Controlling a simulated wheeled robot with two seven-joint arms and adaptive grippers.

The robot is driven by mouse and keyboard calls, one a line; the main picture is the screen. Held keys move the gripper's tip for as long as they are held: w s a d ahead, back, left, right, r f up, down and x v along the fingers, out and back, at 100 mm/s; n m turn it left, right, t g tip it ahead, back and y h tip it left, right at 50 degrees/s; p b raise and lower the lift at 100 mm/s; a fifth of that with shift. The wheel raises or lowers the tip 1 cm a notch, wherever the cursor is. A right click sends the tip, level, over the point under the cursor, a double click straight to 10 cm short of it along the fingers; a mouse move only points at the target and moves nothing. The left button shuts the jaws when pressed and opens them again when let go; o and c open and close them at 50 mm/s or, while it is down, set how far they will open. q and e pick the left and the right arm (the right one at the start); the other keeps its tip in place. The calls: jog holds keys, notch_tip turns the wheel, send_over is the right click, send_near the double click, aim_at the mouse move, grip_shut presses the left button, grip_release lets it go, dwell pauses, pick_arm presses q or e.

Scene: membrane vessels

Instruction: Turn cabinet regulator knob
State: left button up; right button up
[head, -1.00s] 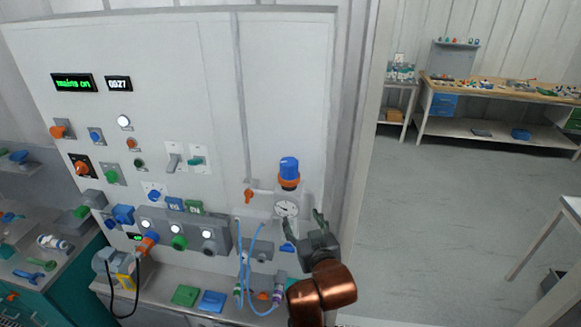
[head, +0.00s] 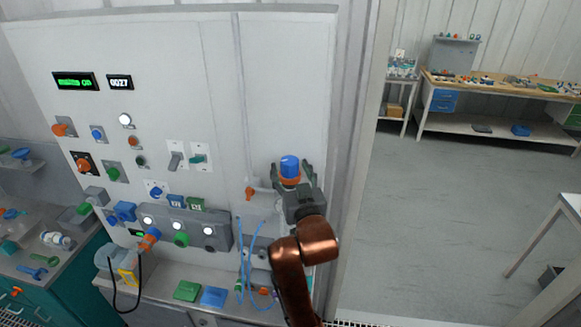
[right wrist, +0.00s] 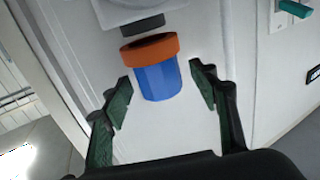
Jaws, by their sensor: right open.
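The regulator knob (head: 290,167) is a blue cap with an orange ring below it, mounted on the right part of the white cabinet panel. It also shows in the right wrist view (right wrist: 157,82), with its blue end towards my gripper. My right gripper (head: 292,176) is open, with its fingers on either side of the knob. In the right wrist view my right gripper's green-padded fingers (right wrist: 162,92) stand apart from the knob, with a gap on each side. The gauge below the knob is hidden behind my right gripper. My left gripper is not in view.
An orange lever (head: 250,193) sits just left of the knob. Blue hoses (head: 241,260) hang below it. A grey socket block (head: 185,229) and several switches fill the panel to the left. A green block (head: 187,290) and a blue block (head: 213,296) lie on the ledge.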

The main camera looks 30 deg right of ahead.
jog(key=shift+w+d, duration=0.15)
jog(key=shift+w, duration=0.1)
jog(key=c, duration=1.2)
